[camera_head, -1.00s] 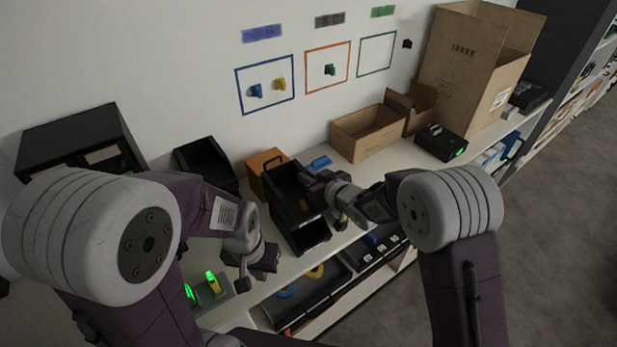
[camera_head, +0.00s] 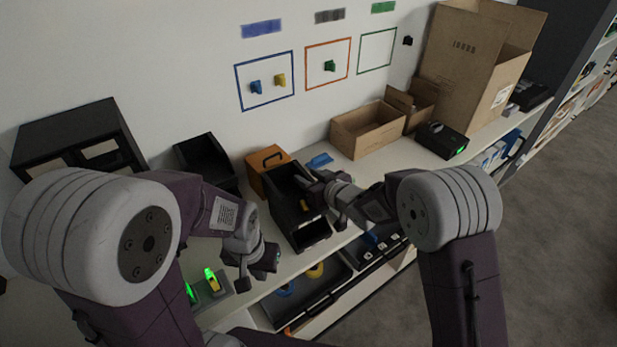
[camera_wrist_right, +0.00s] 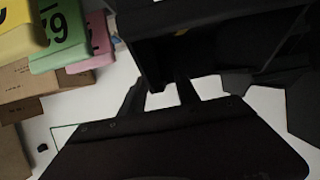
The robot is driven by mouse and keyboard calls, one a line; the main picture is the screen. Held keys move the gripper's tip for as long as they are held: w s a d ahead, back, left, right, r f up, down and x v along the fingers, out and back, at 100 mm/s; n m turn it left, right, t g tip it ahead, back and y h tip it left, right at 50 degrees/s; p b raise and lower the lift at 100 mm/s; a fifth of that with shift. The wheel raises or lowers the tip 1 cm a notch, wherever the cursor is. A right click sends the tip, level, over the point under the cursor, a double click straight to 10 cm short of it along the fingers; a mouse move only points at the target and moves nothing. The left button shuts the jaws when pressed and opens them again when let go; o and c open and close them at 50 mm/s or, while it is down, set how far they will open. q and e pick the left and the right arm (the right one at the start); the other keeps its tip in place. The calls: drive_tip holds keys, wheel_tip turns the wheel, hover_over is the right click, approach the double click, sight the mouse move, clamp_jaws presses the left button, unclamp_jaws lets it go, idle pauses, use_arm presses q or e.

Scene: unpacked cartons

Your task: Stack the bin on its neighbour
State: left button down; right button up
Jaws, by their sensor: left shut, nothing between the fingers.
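One black open bin (camera_head: 279,204) stands on the white bench in the middle of the head view. Its neighbour, another black bin (camera_head: 201,152), stands further back to the left, apart from it. My right gripper (camera_head: 312,182) is at the right rim of the middle bin. In the right wrist view (camera_wrist_right: 160,88) its two fingers are apart and reach to a dark bin (camera_wrist_right: 215,50); whether they clasp its wall is hidden. My left gripper (camera_head: 258,272) is shut and empty, in front and to the left of the middle bin.
An orange box with a dark handle (camera_head: 257,180) stands behind the middle bin, between both bins. A blue item (camera_head: 320,161) and a cardboard carton (camera_head: 362,140) lie to the right. A black cabinet (camera_head: 70,125) stands far left. Dark trays (camera_head: 335,280) sit below the bench edge.

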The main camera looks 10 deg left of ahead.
drive_tip(key=b+v, duration=0.1)
drive_tip(key=v, duration=0.8)
idle(0.4)
drive_tip(key=d+m+t+h, duration=0.1)
drive_tip(key=d+m+h, duration=0.5)
drive_tip(key=d, duration=1.1)
drive_tip(key=s+d+f+m+g+h, duration=0.3)
drive_tip(key=s+d+f+g, duration=0.2)
drive_tip(key=s+d+f, duration=0.3)
drive_tip(key=s+a+f+g, duration=0.1)
drive_tip(key=s+f+g, duration=0.2)
drive_tip(key=s, duration=0.9)
drive_tip(key=shift+a+g, duration=0.3)
drive_tip(key=shift+g, duration=0.6)
